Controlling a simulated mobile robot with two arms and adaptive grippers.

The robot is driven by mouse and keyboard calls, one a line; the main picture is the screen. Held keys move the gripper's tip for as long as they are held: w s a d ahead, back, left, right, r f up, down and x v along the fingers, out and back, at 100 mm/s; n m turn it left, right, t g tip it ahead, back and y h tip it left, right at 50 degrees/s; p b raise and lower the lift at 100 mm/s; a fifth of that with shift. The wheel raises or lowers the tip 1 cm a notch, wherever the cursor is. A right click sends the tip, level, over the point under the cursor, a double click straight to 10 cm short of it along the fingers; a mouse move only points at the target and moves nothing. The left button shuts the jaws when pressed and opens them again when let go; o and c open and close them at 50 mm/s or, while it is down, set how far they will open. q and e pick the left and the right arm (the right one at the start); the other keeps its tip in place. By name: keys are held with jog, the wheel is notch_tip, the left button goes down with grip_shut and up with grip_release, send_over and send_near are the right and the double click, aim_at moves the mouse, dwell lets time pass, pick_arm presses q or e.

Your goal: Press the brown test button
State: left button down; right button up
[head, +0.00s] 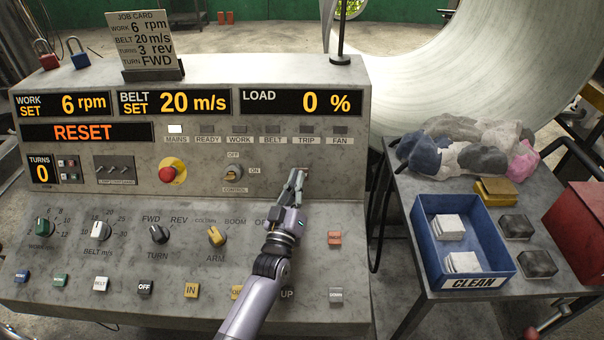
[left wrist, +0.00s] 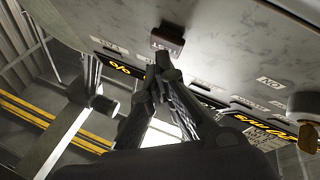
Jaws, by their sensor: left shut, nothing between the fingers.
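My left gripper (head: 296,178) is shut with nothing between its fingers. Its fingertips point at the upright face of the grey control console (head: 90,175), to the right of the control switch. In the left wrist view, a dark brown button (left wrist: 167,39) sticks out of the console just beyond the closed fingertips (left wrist: 158,64). The fingertips are very close to it; I cannot tell if they touch. In the head view the button is mostly hidden behind the fingertips. My right gripper is not in view.
The key switch (head: 235,172) and red emergency button (head: 169,174) stand left of my gripper. Knobs and buttons cover the sloping panel below. At right, a table holds a blue CLEAN tray (head: 423,240), cloths (head: 465,150) and blocks. A large pale wheel (head: 450,80) is behind.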

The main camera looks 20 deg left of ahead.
pick_arm(q)
jog(key=s+r+p, duration=0.1)
jog(key=s, duration=0.1)
jog(key=s+d+r+p, duration=0.1)
jog(key=s+p, duration=0.1)
jog(key=shift+d+r, duration=0.1)
jog(key=shift+r, duration=0.05)
dwell(0.8)
